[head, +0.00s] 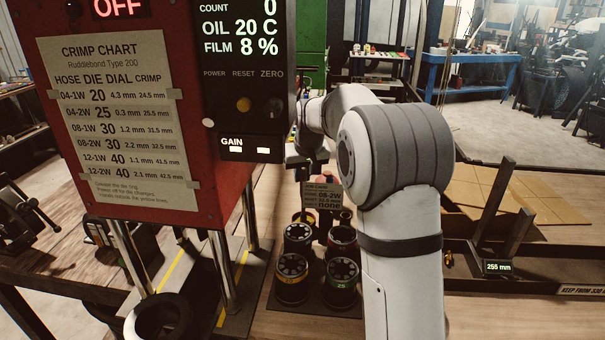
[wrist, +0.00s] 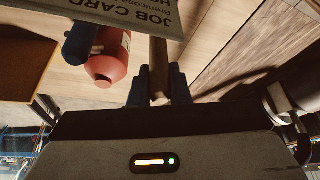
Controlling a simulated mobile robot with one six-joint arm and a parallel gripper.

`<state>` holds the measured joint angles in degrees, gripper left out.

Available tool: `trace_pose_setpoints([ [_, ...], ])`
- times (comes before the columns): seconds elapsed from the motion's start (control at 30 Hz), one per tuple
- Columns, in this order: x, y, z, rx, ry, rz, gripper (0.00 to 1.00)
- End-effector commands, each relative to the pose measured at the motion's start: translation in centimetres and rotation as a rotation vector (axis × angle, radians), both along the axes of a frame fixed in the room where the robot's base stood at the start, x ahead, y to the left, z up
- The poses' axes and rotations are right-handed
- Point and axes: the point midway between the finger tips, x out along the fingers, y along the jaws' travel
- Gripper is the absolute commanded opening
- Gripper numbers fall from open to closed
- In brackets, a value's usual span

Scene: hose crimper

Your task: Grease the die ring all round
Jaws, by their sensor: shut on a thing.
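The die ring (head: 160,318) is a dark round ring at the bottom left, under the red crimper (head: 215,195); its lower part is cut off by the frame. The crimper's display (head: 240,40) reads OIL 20 C and FILM 8 %. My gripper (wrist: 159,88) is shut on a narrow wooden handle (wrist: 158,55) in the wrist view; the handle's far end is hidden. In the head view my gripper (head: 308,165) is small and dark, behind the die sets and well away from the die ring. No grease on the ring can be made out.
Several round die sets (head: 291,268) stand on a dark board right of the crimper. The job card (head: 322,196) stands behind them, near a red container (wrist: 110,62). Steel posts (head: 222,270) stand beside the ring. A length stop with a 255 mm display (head: 498,267) is at right.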

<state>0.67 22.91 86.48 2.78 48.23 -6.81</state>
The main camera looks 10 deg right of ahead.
Motion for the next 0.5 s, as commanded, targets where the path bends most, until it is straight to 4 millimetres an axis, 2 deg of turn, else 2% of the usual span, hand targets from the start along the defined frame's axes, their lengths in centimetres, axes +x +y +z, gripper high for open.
trace_pose_setpoints([
  [0.23, 0.0, 0.0, 0.7, 0.0, -0.001, -0.001, 0.0],
  [0.5, 0.0, -0.1, 3.9, 0.0, -0.001, -0.001, 0.0],
])
